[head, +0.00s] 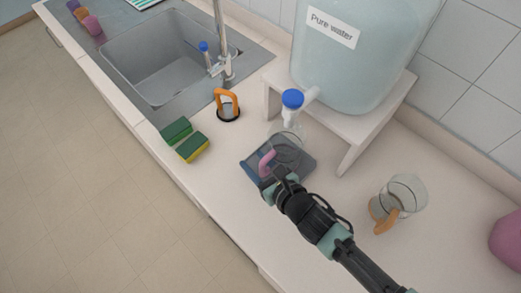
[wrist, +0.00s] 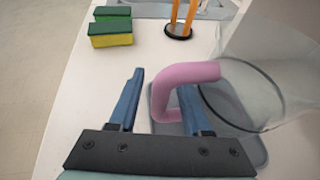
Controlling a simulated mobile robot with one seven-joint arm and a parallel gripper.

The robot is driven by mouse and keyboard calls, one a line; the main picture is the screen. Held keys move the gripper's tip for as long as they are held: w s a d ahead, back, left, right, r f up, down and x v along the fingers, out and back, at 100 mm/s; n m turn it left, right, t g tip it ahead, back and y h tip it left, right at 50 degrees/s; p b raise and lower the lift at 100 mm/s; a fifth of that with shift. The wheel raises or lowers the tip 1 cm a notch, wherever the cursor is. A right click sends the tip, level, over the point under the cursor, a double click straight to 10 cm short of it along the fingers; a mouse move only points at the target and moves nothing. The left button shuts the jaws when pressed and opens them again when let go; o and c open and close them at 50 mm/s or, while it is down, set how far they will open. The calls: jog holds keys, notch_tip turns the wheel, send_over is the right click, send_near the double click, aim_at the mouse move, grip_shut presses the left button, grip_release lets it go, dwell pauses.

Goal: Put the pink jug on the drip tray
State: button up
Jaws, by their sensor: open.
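The pink jug, a clear glass jug with a pink handle (head: 265,162), is at the grey drip tray (head: 302,172) below the tap of the water tank. It appears to stand upright on the tray. In the wrist view its pink handle (wrist: 190,73) and clear glass body (wrist: 245,95) show at the right, with the tray (wrist: 257,152) beneath. My gripper (wrist: 162,82) is open, with one blue finger on each side of the handle's upright part. In the head view my gripper (head: 272,182) partly covers the tray's near side. Contact with the handle cannot be told.
The pure water tank (head: 345,60) sits on a white stand (head: 352,128) behind the tray. Two sponges (head: 190,148) and an orange-handled item (head: 228,104) lie left, near the sink (head: 160,65). An orange-handled glass jug (head: 405,190) and a pink round object (head: 507,240) stand right.

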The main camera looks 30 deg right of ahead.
jog(key=b+v, duration=0.1)
jog(key=v, duration=1.1)
jog(key=w+a+r+m+t, duration=0.1)
jog(key=w+a+r+m, duration=0.2)
jog(key=a+m, duration=0.3)
jog(key=w+a+r+m+t, duration=0.2)
jog(key=w+a+r+m, duration=0.1)
jog(key=a+m, duration=0.25)
jog(key=w+a+r+m+t, duration=0.1)
jog(key=w+a+r+m, duration=0.25)
jog(key=r, duration=0.35)
jog(key=w+a+r+m+t, duration=0.2)
jog(key=w+r+m, duration=0.1)
jog(key=r+m, duration=0.25)
notch_tip(320, 180, up, 24)
jog(key=m+t+h, duration=0.2)
jog(key=m+t, duration=0.2)
jog(key=m, duration=0.7)
jog(key=s+r+m+t, duration=0.2)
jog(key=s+r+m, duration=0.1)
jog(key=r, duration=0.5)
jog(key=s+d+r+m+t, duration=0.1)
jog(key=s+r+m+t, duration=0.1)
jog(key=r, duration=0.6)
jog(key=shift+s+r+m, duration=0.2)
jog(key=shift+s+m, duration=0.45)
jog(key=shift+s, duration=0.3)
